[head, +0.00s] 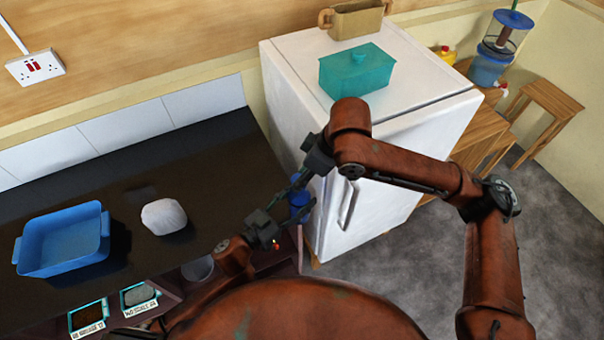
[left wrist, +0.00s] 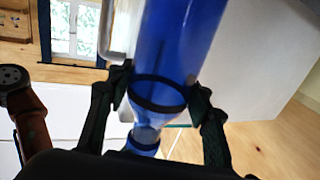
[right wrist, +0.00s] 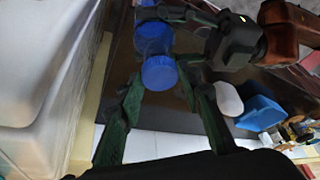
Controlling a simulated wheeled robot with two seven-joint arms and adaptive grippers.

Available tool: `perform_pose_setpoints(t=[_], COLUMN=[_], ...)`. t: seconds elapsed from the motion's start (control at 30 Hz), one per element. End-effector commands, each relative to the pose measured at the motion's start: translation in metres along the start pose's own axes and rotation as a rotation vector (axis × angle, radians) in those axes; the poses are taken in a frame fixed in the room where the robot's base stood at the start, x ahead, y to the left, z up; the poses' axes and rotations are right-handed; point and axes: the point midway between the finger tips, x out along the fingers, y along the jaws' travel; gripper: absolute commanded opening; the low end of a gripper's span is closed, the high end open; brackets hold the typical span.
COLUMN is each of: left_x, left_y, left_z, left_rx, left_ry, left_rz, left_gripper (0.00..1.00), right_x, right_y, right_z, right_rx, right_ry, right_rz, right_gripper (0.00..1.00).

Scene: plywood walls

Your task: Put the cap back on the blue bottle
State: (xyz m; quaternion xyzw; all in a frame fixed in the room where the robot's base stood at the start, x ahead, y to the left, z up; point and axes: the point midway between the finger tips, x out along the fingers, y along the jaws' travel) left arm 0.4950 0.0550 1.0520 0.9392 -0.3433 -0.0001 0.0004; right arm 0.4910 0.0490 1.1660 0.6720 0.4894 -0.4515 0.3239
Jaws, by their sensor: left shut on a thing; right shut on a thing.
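The blue bottle (left wrist: 178,45) stands between the fingers of my left gripper (left wrist: 157,98) in the left wrist view, with a dark band and a clear narrower part at its lower end. In the head view my left gripper (head: 303,202) is shut on the bottle, just left of the fridge. My right gripper (right wrist: 160,82) is shut on the blue cap (right wrist: 160,74), seen between its fingertips in the right wrist view. The cap lines up with the bottle (right wrist: 152,38) behind it. I cannot tell whether they touch. The arms partly hide both in the head view.
A white fridge (head: 290,85) with a teal lidded dish (head: 357,72) stands close to both grippers. The dark counter (head: 110,190) holds a blue tub (head: 62,240) and a white lump (head: 163,216). Grey floor (head: 395,265) lies open at the right. A wooden stool (head: 550,98) stands behind.

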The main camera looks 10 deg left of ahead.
Motion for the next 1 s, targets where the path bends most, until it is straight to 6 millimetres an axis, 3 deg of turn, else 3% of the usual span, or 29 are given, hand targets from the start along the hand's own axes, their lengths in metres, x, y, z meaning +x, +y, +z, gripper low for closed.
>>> perform_pose_setpoints(t=[1.0], left_x=[0.0001], left_y=[0.0001], left_z=[-0.001], left_rx=[0.001], left_ry=[0.002], left_rz=[0.001], left_gripper=[0.0], right_x=[0.0125], right_y=[0.0], right_z=[0.0053], right_rx=[0.0], right_ry=[0.0], right_rz=[0.0], right_gripper=[0.26])
